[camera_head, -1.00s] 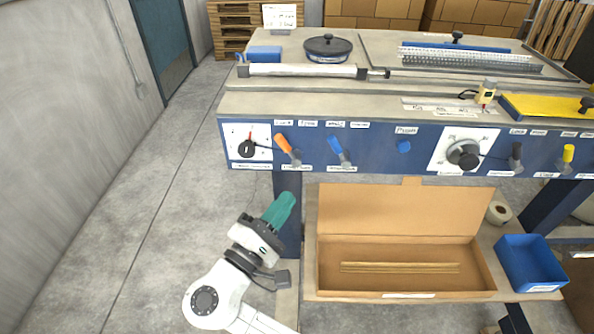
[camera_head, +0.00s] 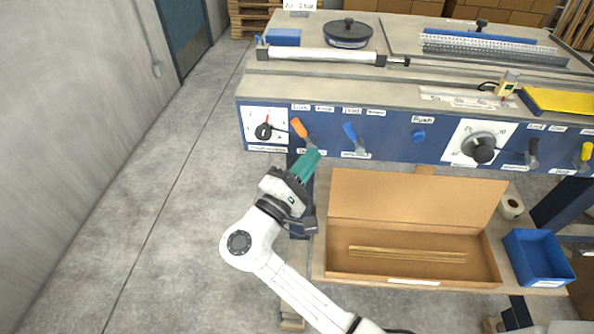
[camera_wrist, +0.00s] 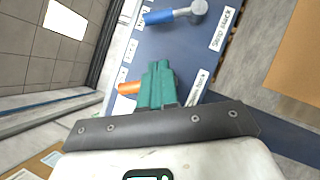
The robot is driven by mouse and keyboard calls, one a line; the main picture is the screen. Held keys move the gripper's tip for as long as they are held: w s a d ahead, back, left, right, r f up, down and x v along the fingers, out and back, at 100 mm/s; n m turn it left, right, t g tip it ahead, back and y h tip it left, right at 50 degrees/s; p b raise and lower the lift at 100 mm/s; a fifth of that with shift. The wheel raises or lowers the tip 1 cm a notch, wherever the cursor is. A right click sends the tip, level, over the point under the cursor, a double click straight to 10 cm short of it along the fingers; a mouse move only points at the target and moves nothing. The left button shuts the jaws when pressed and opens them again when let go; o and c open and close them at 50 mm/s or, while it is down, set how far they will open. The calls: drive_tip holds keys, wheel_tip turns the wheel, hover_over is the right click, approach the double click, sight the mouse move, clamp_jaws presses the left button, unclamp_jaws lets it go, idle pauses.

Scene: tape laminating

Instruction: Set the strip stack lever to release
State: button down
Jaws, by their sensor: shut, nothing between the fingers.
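The blue lever (camera_head: 350,132) is on the front panel, its handle tilted up and left from its pivot. In the wrist view the blue lever (camera_wrist: 160,17) lies above my fingers, and the label by its pivot appears to read "Strip stack" (camera_wrist: 222,30). The orange lever (camera_head: 299,127) is to its left; in the wrist view its orange handle (camera_wrist: 128,87) is partly hidden behind my fingers. My gripper (camera_head: 313,156) has teal fingers, shut and empty, just below the orange lever and left of the blue one. It also shows in the wrist view (camera_wrist: 157,66). I cannot tell whether it touches the orange lever.
The blue front panel (camera_head: 390,140) also carries a red-pointer dial (camera_head: 264,131), a blue push button (camera_head: 418,136), a large knob (camera_head: 481,148) and more levers. An open cardboard box (camera_head: 345,275) with strips and a blue bin (camera_head: 540,258) sit below. The floor to the left is clear.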

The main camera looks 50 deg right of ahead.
sight(349, 134)
drive_tip(key=shift+s+d+r+p, duration=0.35)
drive_tip(key=shift+d+r, duration=0.1)
drive_tip(key=shift+d, duration=0.4)
drive_tip(key=shift+s+d+r+p, duration=0.3)
drive_tip(key=shift+d+r+p, duration=0.15)
drive_tip(key=shift+d, duration=0.45)
drive_tip(key=shift+s+d+r+p, duration=0.3)
drive_tip(key=shift+d+r, duration=0.15)
drive_tip(key=shift+d, duration=0.4)
drive_tip(key=shift+s+d+r+m+g+y, duration=0.15)
drive_tip(key=shift+r+m+g+y, duration=0.2)
drive_tip(key=shift+m, duration=0.45)
drive_tip(key=s+r+m+y, duration=0.1)
drive_tip(key=m, duration=0.1)
drive_tip(key=d+r+m+g+y, duration=0.1)
drive_tip(key=m, duration=0.1)
drive_tip(key=shift+s+d, duration=0.15)
drive_tip(key=shift+s, duration=0.25)
drive_tip(key=shift+s+d+r+m+t+y+p, duration=0.15)
drive_tip(key=shift+s+d+m+y, duration=0.3)
drive_tip(key=shift+m+y, duration=0.3)
drive_tip(key=shift+s+d+r+m+t+y+p, duration=0.1)
drive_tip(key=shift+s+d+m+y, duration=0.2)
drive_tip(key=shift+s+m+y, duration=0.45)
drive_tip(key=shift+s+d+r+m+t+y+p, duration=0.2)
drive_tip(key=shift+d+m+y, duration=0.25)
drive_tip(key=shift+m, duration=0.55)
